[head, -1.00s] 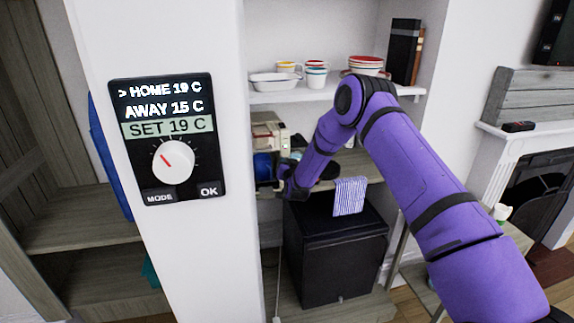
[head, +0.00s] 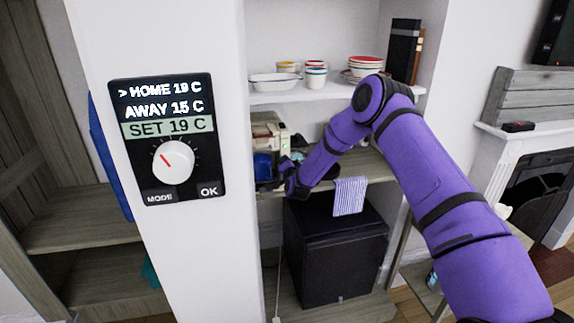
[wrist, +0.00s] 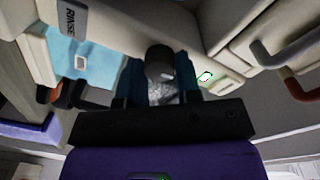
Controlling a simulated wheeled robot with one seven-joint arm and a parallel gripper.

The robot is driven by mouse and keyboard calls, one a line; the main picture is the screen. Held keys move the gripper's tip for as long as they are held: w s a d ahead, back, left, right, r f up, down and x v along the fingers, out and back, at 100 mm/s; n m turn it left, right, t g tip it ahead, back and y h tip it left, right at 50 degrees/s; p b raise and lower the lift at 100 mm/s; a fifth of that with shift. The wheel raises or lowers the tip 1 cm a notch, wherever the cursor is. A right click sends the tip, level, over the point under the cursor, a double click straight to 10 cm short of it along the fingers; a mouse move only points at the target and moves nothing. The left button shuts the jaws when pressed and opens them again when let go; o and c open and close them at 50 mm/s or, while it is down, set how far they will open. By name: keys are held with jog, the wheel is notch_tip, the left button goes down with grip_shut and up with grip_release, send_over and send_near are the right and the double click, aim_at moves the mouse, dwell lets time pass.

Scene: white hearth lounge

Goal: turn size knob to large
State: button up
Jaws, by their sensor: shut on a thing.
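A cream coffee machine (head: 268,133) stands on the middle shelf in the alcove in the head view, half hidden by the pillar. Its front (wrist: 130,15) fills the top of the wrist view, with a grey "RINSE" label at upper left. A dark round knob (wrist: 160,62) with a pale mark sticks out from it. My gripper (wrist: 161,85) is shut on this knob, one finger on each side. In the head view my gripper (head: 287,178) is small and dark at the machine's front. The size markings and the knob's pointed-to setting cannot be read.
A wall thermostat (head: 168,140) with a white dial is on the near pillar. Dishes (head: 316,76) stand on the shelf above. A striped towel (head: 349,196) hangs from the shelf edge over a black cabinet (head: 336,250). A hooked handle (wrist: 285,70) shows at right in the wrist view.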

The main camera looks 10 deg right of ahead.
jog(key=m, duration=0.8)
jog(key=shift+d, duration=0.1)
jog(key=shift+f+m+y, duration=0.1)
jog(key=shift+m+y, duration=0.2)
jog(key=shift+m, duration=0.1)
jog(key=o, duration=0.9)
jog(key=s, duration=1)
jog(key=shift+s+r, duration=0.3)
jog(key=shift+s, duration=0.1)
